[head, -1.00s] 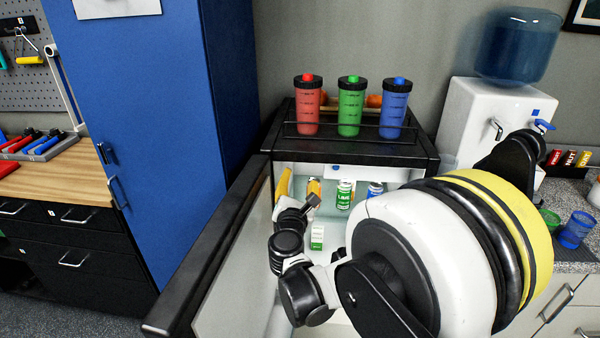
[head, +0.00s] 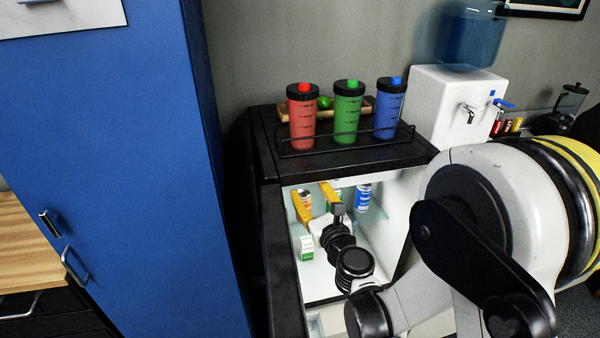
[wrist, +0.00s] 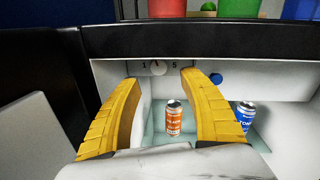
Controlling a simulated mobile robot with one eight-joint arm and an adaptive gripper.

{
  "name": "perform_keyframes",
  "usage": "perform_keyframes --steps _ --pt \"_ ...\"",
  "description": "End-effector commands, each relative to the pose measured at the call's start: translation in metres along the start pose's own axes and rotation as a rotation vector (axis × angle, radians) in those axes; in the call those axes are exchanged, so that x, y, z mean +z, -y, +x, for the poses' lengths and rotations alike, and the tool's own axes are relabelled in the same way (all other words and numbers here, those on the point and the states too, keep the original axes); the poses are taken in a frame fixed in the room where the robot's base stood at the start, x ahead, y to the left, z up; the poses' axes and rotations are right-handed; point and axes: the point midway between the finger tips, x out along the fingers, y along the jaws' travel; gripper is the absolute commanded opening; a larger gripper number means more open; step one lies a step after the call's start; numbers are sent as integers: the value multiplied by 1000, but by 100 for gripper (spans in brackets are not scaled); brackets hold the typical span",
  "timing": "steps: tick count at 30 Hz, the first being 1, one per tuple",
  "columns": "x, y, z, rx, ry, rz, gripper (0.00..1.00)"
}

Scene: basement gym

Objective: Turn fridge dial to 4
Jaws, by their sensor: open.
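The small fridge (head: 285,180) stands open, with its door (head: 283,260) swung out to the left. In the wrist view, a pale round dial (wrist: 158,68) is on the panel under the fridge's top edge, with a 1 to its left and a 5 to its right. Its exact setting is too small to read. My gripper (wrist: 159,77) is open, its two yellow fingers pointing at the panel, one on each side of the dial in the picture. I cannot tell whether they touch it. In the head view, my gripper (head: 314,198) is at the fridge opening; the dial is hidden there.
An orange can (wrist: 174,120) and a blue can (wrist: 245,115) stand inside. A blue knob (wrist: 216,78) is right of the dial. Red (head: 301,118), green (head: 348,112) and blue (head: 389,108) bottles stand on top. A blue cabinet (head: 110,150) is at the left.

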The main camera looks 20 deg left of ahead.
Motion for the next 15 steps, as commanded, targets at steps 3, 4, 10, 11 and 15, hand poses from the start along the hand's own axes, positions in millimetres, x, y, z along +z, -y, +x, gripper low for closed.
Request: perform_keyframes --steps 3,4,10,11,15 --pt "-3 -1 25 0 0 1 51" --pt "-3 -1 31 0 0 1 51" --pt "-3 -1 62 -1 0 2 51" --pt "-3 -1 64 -1 0 2 51" --pt "-2 -1 72 -1 0 2 51"
